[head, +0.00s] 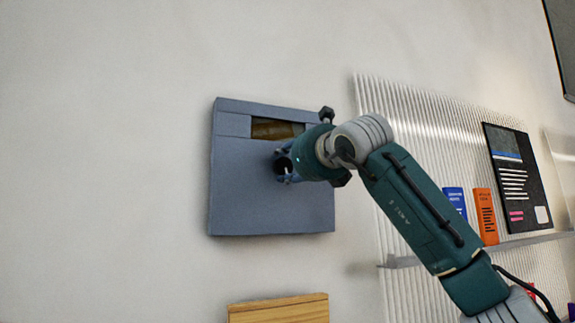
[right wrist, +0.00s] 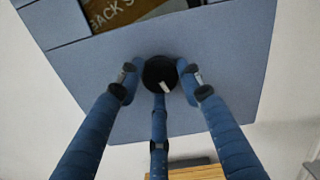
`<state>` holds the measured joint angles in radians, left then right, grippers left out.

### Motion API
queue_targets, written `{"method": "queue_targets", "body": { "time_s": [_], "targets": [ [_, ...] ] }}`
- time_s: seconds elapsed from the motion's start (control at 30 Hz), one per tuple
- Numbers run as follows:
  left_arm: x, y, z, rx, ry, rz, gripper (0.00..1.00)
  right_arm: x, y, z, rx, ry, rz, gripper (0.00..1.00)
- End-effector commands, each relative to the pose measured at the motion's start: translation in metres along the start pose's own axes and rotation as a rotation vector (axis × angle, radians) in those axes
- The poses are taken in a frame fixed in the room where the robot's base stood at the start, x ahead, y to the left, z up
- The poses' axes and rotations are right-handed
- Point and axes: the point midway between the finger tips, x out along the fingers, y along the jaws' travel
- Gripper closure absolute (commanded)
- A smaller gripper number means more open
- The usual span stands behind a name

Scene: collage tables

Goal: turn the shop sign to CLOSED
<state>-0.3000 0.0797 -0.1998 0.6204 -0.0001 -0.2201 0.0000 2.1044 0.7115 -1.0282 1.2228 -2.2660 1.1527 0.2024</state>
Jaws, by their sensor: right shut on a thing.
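The shop sign is a blue-grey box (head: 240,205) on the pale wall, left of centre in the head view. A window near its top shows a brown panel (head: 272,128); in the right wrist view the panel (right wrist: 125,12) carries light letters reading "BACK S", the rest cut off. Below the window is a round black knob (right wrist: 160,74) with a white mark pointing down and slightly right. My right gripper (head: 285,169) is shut on the knob, its blue fingers around it in the right wrist view (right wrist: 161,85). My left gripper is out of view.
A wooden block or box (head: 278,309) is below the sign. To the right, a ribbed panel (head: 368,130) carries a shelf (head: 540,239) with a blue box (head: 455,198), an orange box (head: 485,215) and a black board (head: 517,175). The wall left of the sign is bare.

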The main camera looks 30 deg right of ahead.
Motion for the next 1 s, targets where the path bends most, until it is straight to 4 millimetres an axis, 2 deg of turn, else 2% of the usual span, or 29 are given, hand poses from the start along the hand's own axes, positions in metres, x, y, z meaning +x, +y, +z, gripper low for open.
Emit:
{"method": "queue_targets", "body": {
  "time_s": [1.0],
  "targets": [
    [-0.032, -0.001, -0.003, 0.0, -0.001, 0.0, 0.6, 0.001, 0.0, -0.001, -0.96, 0.006, 0.004, 0.9]
  ]
}}
